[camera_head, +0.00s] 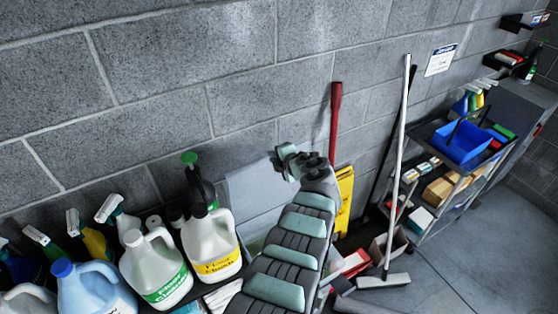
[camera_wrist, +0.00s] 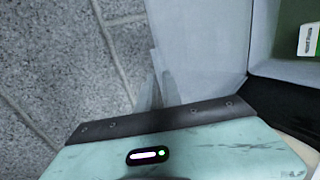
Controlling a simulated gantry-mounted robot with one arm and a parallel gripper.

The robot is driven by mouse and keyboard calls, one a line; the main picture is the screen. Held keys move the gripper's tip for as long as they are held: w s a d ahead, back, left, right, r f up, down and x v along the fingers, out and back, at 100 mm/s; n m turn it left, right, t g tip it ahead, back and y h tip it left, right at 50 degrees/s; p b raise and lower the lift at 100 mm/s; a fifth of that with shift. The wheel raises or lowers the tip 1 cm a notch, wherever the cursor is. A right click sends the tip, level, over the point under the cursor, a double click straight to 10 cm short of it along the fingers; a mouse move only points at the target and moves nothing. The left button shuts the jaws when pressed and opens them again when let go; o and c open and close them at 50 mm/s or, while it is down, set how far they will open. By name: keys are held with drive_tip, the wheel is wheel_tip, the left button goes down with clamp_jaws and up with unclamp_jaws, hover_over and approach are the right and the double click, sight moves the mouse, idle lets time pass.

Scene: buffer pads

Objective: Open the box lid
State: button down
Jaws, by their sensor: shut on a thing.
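The box lid (camera_head: 255,200) is a pale grey panel standing raised, near upright, in front of the block wall in the head view. Its flat face fills the upper middle of the wrist view (camera_wrist: 198,50). My gripper (camera_head: 282,172) is at the lid's upper right edge. In the wrist view my fingers (camera_wrist: 158,92) are closed on the lid's edge. The box (camera_head: 250,243) below is mostly hidden behind my arm. Its pale inside (camera_wrist: 285,65) shows at the right of the wrist view, with a green and white item (camera_wrist: 307,40) in it.
White jugs (camera_head: 212,245) and spray bottles (camera_head: 110,210) crowd the shelf left of the box. A red handle (camera_head: 335,115), a yellow sign (camera_head: 344,195) and a white-handled broom (camera_head: 398,165) stand at the right. The grey block wall (camera_head: 160,90) is close behind.

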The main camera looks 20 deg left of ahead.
drive_tip(key=shift+d+f, duration=0.1)
drive_tip(key=shift+f, duration=0.1)
drive_tip(key=c, duration=1.6)
unclamp_jaws()
drive_tip(key=shift+s+f, duration=0.1)
drive_tip(key=shift+r, duration=0.25)
drive_tip(key=p+v, duration=0.3)
drive_tip(key=v, duration=0.7)
drive_tip(key=shift+s+d+p, duration=0.2)
drive_tip(key=shift+d+p, duration=0.05)
drive_tip(key=shift+p, duration=0.1)
